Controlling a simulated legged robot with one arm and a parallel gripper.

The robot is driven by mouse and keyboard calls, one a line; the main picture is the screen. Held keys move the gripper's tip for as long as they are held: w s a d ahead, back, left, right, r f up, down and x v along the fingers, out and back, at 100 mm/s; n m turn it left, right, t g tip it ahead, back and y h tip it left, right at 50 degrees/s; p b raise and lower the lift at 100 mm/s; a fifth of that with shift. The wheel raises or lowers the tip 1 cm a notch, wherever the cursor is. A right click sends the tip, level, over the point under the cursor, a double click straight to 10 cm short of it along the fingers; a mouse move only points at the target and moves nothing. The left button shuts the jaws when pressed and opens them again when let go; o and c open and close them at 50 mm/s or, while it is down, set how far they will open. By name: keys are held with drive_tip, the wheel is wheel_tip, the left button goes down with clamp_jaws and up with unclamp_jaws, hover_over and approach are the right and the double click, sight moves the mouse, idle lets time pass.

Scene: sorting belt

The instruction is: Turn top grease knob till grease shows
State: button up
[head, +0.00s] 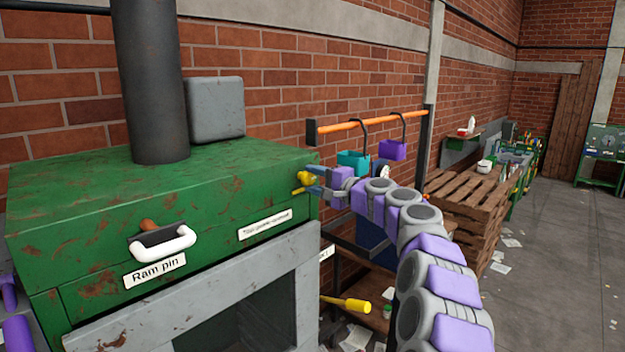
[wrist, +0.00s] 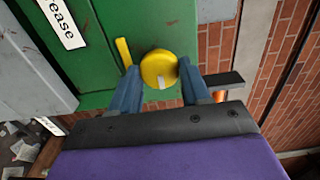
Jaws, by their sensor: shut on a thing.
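The yellow round knob (wrist: 159,69) sits on the side of the green machine (wrist: 170,30). My gripper (wrist: 158,74) is shut on it, with one blue finger at each side. A small pale mark shows on the knob's near edge. A thin yellow piece (wrist: 123,52) sticks out just left of the knob. In the head view the knob (head: 306,176) is at the machine's right front corner, with my gripper (head: 313,182) reaching it from the right. My fingers partly hide it there. I cannot make out any grease.
A "Ram pin" label (head: 155,271) and a white handle (head: 163,243) are on the machine's front. A smaller label (head: 265,225) is near the knob. An orange rail (head: 365,123) with hanging teal and purple boxes is behind my arm. A yellow-handled tool (head: 347,304) lies below.

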drive_tip(key=shift+w+d+f, duration=0.1)
drive_tip(key=shift+f, duration=0.2)
drive_tip(key=o, duration=1)
drive_tip(key=shift+w+d, duration=0.15)
drive_tip(key=shift+o, duration=0.2)
drive_tip(key=shift+s+r, duration=0.2)
drive_tip(key=b+v, duration=0.4)
drive_tip(key=v, duration=1.3)
drive_tip(key=shift+d, duration=0.3)
drive_tip(key=shift+f, duration=0.15)
